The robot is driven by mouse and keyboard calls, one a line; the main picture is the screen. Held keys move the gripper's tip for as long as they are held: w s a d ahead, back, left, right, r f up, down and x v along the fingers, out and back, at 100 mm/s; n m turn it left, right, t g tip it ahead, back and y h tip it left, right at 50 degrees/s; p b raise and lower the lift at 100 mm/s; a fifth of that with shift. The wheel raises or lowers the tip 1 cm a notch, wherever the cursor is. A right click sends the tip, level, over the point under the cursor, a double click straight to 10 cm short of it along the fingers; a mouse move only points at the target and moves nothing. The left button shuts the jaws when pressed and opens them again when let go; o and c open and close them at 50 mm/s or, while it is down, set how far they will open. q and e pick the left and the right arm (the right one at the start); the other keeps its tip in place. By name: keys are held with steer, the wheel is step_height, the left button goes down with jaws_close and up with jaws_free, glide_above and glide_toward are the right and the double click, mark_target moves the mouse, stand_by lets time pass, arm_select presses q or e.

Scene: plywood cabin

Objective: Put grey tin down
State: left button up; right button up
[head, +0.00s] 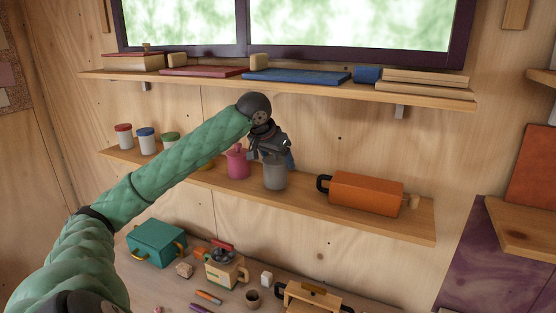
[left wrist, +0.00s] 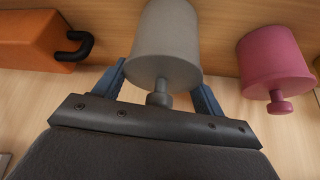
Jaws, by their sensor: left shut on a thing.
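The grey tin (head: 274,177) is upright at the middle shelf (head: 310,209), between a pink tin and an orange box. My left gripper (head: 275,155) reaches it from above and is shut on it, with a blue finger on each side. In the left wrist view the grey tin (left wrist: 166,50) shows its knob toward the camera, between the fingers of my left gripper (left wrist: 162,84). The tin's base appears at or very near the shelf board; I cannot tell whether it touches. My right gripper is not in view.
The pink tin (head: 237,163) stands close on the left, the orange box (head: 366,194) with a black handle on the right. Several lidded jars (head: 146,141) stand at the shelf's left. The upper shelf (head: 430,98) with books overhangs. A cluttered worktop (head: 175,293) lies below.

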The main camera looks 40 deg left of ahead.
arm_select(q)
steer(key=shift+w+f+p, duration=0.15)
steer(key=shift+f+p, duration=0.4)
steer(key=shift+f, duration=0.2)
steer(key=o, duration=1.3)
